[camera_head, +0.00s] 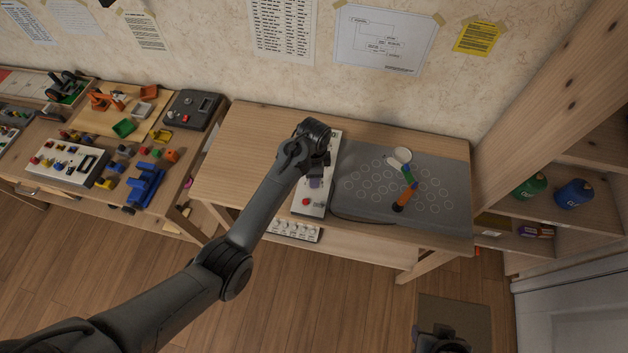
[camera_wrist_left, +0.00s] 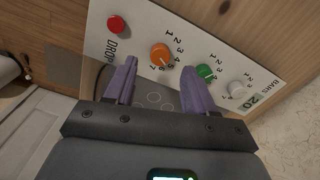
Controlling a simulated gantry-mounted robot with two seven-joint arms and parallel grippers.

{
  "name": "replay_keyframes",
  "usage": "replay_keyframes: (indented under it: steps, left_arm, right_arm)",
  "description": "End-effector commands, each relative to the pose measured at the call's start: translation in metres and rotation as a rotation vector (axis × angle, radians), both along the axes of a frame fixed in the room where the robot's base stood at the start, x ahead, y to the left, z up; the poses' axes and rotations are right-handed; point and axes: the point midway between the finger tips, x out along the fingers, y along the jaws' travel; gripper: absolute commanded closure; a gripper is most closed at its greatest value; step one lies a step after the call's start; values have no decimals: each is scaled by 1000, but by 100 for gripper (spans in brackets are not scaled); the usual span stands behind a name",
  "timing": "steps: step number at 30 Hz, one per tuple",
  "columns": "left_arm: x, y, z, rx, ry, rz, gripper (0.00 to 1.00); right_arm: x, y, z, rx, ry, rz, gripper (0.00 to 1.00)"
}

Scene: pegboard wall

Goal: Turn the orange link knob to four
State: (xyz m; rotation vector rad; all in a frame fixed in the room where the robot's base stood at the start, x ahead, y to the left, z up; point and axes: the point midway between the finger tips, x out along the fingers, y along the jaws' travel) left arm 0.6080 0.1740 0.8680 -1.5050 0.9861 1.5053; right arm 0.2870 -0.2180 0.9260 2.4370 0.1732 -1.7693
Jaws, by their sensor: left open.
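A white panel (camera_head: 333,160) lies on the table, largely hidden by my left arm in the head view. In the left wrist view, the orange knob (camera_wrist_left: 161,55) sits between a red DROP button (camera_wrist_left: 116,25) and a green knob (camera_wrist_left: 205,72), with numbers around it. Its pale pointer mark seems to face the higher numbers; the exact number is too small to tell. My left gripper (camera_wrist_left: 152,84) is open and empty, its purple fingers spread over the panel, apart from the orange knob. A dark part at the head view's bottom edge looks like my right gripper (camera_head: 440,342); its fingers are unclear.
A white knob (camera_wrist_left: 237,89) sits beyond the green one. A shelf (camera_head: 590,215) stands at the right.

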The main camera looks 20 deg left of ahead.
Motion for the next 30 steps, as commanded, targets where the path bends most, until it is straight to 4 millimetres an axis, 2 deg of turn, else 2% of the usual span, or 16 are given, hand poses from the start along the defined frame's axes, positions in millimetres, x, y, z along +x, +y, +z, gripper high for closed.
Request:
replay_keyframes:
  steps: [3, 9, 21, 23, 30]
  left_arm:
    - [-1, 0, -19, 1, 2, 0, 45]
    - [0, 0, -38, 0, 0, 1, 45]
    - [0, 0, -43, 0, 0, 0, 45]
    - [0, 0, -43, 0, 0, 0, 52]
    - [0, 0, -43, 0, 0, 0, 88]
  right_arm:
    - [0, 0, -5, 0, 0, 0, 57]
    - [0, 0, -9, 0, 1, 0, 57]
    - [0, 0, -10, 0, 2, 0, 57]
    - [0, 0, -10, 0, 2, 0, 57]
    - [0, 0, -10, 0, 3, 0, 57]
